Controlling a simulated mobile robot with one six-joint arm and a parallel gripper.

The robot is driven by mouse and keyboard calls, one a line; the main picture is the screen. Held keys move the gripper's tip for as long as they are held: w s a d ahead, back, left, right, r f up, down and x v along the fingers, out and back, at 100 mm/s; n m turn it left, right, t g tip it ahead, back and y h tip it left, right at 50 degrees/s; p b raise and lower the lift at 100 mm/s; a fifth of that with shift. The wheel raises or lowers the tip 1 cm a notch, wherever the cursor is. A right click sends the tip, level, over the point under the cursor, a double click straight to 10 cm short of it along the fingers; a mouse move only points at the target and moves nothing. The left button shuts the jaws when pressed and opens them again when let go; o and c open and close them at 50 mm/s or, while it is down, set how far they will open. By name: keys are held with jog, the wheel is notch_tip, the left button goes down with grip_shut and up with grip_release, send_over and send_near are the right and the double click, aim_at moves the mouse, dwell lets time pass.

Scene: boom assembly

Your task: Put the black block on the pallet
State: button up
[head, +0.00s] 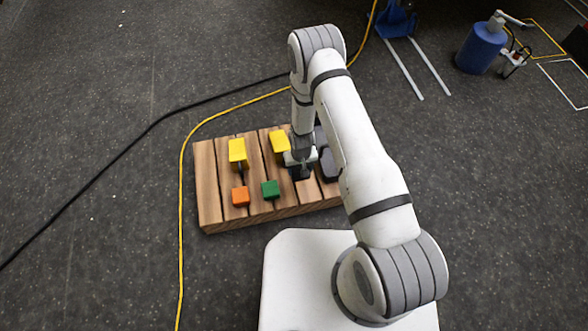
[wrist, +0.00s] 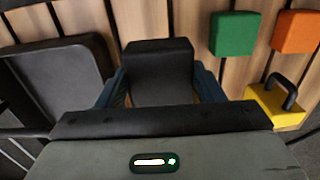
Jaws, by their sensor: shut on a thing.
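The black block (wrist: 158,62) sits between the two blue fingers of my gripper (wrist: 160,86) in the wrist view, and the gripper is shut on it. In the head view my gripper (head: 300,172) points down over the right half of the wooden pallet (head: 208,185). The block is hard to tell from the dark fingers there. The pallet's slats also show behind the block in the wrist view (wrist: 188,18). I cannot tell whether the block touches the slats.
On the pallet are an orange cube (head: 240,196), a green cube (head: 270,190), two yellow pieces (head: 238,150) (head: 280,142), and a dark tray-like object (wrist: 55,70) close beside my gripper. Black and yellow cables (head: 182,215) run across the floor. A blue cylinder (head: 480,48) stands far right.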

notch_tip(320, 180, down, 10)
jog(key=shift+r+b, duration=0.1)
jog(key=shift+b, duration=1.1)
jog(key=shift+f, duration=0.25)
jog(key=o, duration=1.1)
jog(key=shift+r, duration=0.1)
